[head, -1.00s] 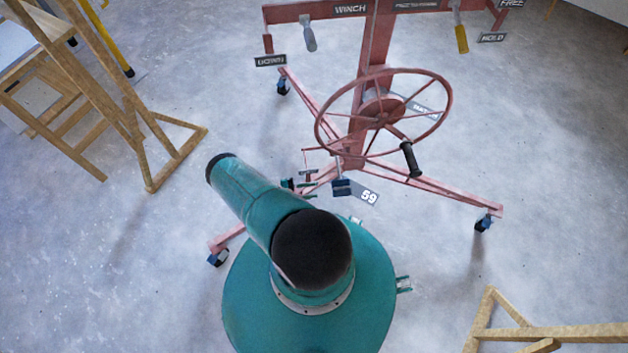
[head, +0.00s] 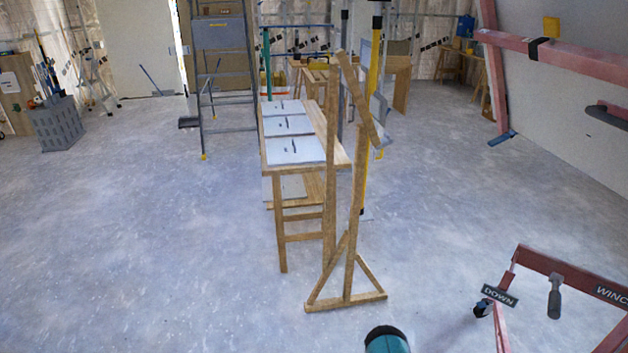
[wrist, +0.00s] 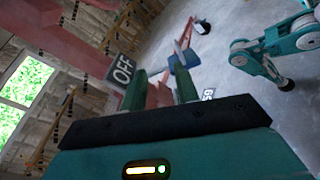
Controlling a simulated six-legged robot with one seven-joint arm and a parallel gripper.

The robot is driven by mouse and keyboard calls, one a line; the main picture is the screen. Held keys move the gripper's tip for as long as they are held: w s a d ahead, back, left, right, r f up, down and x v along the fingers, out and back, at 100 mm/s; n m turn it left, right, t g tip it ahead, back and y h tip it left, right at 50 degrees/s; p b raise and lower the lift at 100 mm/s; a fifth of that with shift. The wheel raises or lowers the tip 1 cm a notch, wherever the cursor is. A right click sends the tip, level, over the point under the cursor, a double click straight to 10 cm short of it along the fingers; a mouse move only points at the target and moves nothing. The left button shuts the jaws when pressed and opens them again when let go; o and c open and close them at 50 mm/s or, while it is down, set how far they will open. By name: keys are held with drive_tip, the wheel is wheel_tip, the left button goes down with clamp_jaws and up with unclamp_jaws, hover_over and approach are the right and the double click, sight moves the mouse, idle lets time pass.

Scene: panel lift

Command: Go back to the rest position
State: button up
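My gripper (wrist: 160,88) shows in the wrist view as two green fingers standing apart, with nothing seen between them. Only a teal tip of my arm shows at the bottom edge; my gripper is outside the head view.
A stepladder (head: 228,85) and a grey crate (head: 56,125) are farther back. A large board (head: 580,130) leans at the right. The left floor is clear.

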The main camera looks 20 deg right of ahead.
drive_tip(key=w+r+m+t+y, duration=0.2)
drive_tip(key=w+r, duration=0.9)
drive_tip(key=w+a+r+t+y, duration=0.1)
drive_tip(key=w+a+r+t, duration=0.2)
drive_tip(key=r, duration=0.6)
drive_tip(key=w+a+r+t+y, duration=0.1)
drive_tip(key=w+a+r, duration=0.35)
drive_tip(key=r, duration=0.55)
drive_tip(key=w+a+r+t+y, duration=0.1)
drive_tip(key=w+a+r+t, duration=0.15)
drive_tip(key=w+r, duration=0.45)
drive_tip(key=s+a+r+t+y, duration=0.1)
drive_tip(key=a+r, duration=0.2)
drive_tip(key=r, duration=0.3)
drive_tip(key=s+a+r+t, duration=0.2)
drive_tip(key=a+r, duration=0.1)
drive_tip(key=r, duration=0.4)
drive_tip(key=s+a+r+n+t+y, duration=0.2)
drive_tip(key=s+a+r+t, duration=0.6)
drive_tip(key=s+a+r, duration=0.8)
drive_tip(key=shift+a+r+n+y, duration=0.3)
drive_tip(key=shift+a+r+y, duration=0.1)
drive_tip(key=shift+y, duration=0.3)
drive_tip(key=shift+s+t, duration=0.1)
drive_tip(key=shift+t, duration=0.15)
